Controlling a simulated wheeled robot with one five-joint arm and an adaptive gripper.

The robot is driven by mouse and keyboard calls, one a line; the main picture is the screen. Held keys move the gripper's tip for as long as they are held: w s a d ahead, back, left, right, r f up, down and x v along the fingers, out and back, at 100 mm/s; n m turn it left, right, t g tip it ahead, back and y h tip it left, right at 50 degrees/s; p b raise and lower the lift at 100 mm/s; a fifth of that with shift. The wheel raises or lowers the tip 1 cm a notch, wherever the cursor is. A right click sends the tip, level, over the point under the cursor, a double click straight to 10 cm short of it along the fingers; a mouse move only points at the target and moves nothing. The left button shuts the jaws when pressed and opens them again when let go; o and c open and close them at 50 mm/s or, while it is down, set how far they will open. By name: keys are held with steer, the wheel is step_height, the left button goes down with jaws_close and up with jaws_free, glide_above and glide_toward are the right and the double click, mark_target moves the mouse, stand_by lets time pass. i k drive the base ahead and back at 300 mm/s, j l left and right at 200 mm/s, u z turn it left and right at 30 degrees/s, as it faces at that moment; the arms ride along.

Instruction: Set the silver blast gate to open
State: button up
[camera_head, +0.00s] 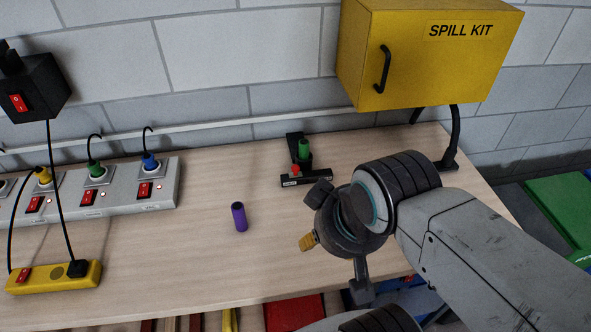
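I cannot make out a silver blast gate in this view. My gripper (338,237) is in the right half, above the front part of the wooden bench (150,240). It is seen at an angle, and my wrist hides part of it, so I cannot tell whether it is open or shut. A small orange-yellow piece (308,241) shows at its left side; I cannot tell whether it is held. Behind my gripper, a small black fixture (306,179) with a green upright part (304,150) and a red knob (295,170) stands on the bench.
A yellow spill kit cabinet (440,55) hangs at the back right. A purple cylinder (239,217) stands mid-bench. A grey socket strip (120,190) and a yellow power strip (55,280) with cords occupy the left. Bare bench lies around the cylinder.

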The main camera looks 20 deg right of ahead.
mark_target(296, 172)
steer(key=j+u, duration=0.3)
steer(key=u, duration=0.15)
steer(key=i+j+u, duration=0.1)
steer(key=j+u, duration=0.2)
steer(key=u, duration=0.2)
steer(key=i+j+u, duration=0.1)
steer(key=j+u, duration=0.2)
steer(key=u, duration=0.15)
steer(key=i+j+u, duration=0.15)
steer(key=u, duration=0.35)
